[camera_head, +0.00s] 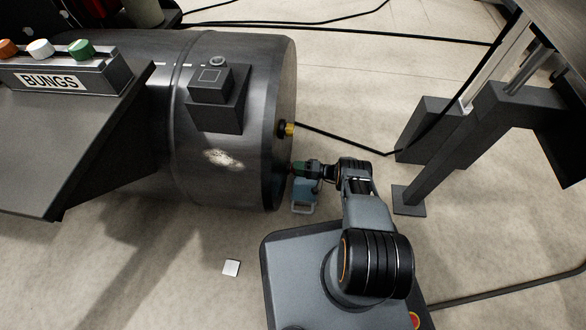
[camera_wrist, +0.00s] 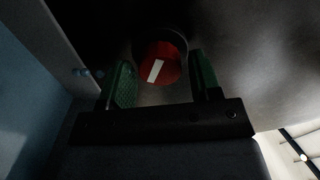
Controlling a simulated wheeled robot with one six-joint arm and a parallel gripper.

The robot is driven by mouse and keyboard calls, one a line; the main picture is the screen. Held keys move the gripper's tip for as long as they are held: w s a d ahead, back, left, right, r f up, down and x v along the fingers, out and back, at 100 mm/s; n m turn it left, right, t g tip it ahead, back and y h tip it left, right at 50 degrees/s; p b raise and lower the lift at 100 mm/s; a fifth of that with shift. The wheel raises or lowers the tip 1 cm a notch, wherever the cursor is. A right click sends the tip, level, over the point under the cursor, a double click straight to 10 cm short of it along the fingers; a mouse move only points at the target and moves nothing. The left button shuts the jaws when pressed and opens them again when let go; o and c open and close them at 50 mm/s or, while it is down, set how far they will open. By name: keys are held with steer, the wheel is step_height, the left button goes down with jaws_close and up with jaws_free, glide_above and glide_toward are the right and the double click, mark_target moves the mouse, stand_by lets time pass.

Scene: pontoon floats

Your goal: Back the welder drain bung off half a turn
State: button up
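The red drain bung (camera_wrist: 162,66) with a white stripe across its face sits in a dark round recess in the wrist view. The stripe leans slightly right of upright. My gripper (camera_wrist: 163,78) has its two green-padded fingers apart, one on each side of the bung, with a gap visible to each; I cannot tell how deep they reach past it. In the head view my gripper (camera_head: 297,168) is at the lower end face of the dark grey float (camera_head: 235,120), where the bung is hidden.
A BUNGS rack (camera_head: 55,80) holds orange, white and green bungs. A dark stand (camera_head: 470,125) is at right.

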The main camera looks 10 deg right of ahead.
steer(key=shift+o, duration=0.2)
steer(key=v, duration=0.6)
stand_by(0.4)
